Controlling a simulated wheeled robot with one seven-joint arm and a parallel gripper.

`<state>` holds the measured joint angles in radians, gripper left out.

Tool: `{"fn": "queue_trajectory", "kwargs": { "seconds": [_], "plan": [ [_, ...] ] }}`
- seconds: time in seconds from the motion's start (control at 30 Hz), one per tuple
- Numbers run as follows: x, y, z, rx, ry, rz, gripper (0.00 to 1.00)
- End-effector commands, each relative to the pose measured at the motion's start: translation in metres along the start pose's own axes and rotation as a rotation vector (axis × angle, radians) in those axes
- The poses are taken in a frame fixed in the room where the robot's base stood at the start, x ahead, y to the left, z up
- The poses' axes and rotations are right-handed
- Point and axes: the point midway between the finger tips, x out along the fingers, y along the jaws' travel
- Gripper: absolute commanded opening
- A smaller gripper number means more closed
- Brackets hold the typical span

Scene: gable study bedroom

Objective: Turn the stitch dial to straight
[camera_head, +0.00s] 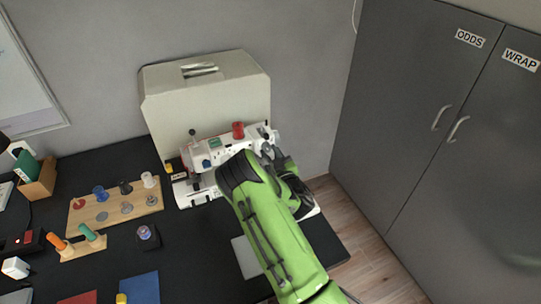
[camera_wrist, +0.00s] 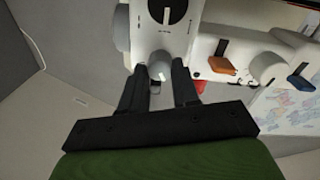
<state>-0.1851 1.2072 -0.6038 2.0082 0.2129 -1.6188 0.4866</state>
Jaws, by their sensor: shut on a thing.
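The white sewing machine (camera_head: 230,141) stands on the black desk, in front of a pale case. In the wrist view, my gripper (camera_wrist: 161,72) has its two black fingers on either side of a small grey round knob (camera_wrist: 160,70) on the machine's white end face (camera_wrist: 150,36), and is shut on it. A larger black dial with a white pointer mark (camera_wrist: 168,10) sits above that knob, cut by the frame's edge. The lettering is too small to read, so I cannot tell which one is the stitch dial. In the head view, my green arm hides part of the machine's right end.
The pale case (camera_head: 206,98) stands behind the machine against the wall. Left on the desk are a wooden spool board (camera_head: 115,211), orange- and green-handled tools (camera_head: 75,244) and a small purple-topped item (camera_head: 147,236). Grey cupboards (camera_head: 420,110) stand right, with open floor before them.

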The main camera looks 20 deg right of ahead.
Motion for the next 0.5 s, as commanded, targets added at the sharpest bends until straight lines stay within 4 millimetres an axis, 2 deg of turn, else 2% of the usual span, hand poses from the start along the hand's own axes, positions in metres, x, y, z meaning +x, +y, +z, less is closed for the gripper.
{"fn": "queue_trajectory", "kwargs": {
  "seconds": [0.5],
  "plan": [
    [0.0005,0.0002,-0.0017,-0.06,0.006,-0.002,0.0]
  ]
}}
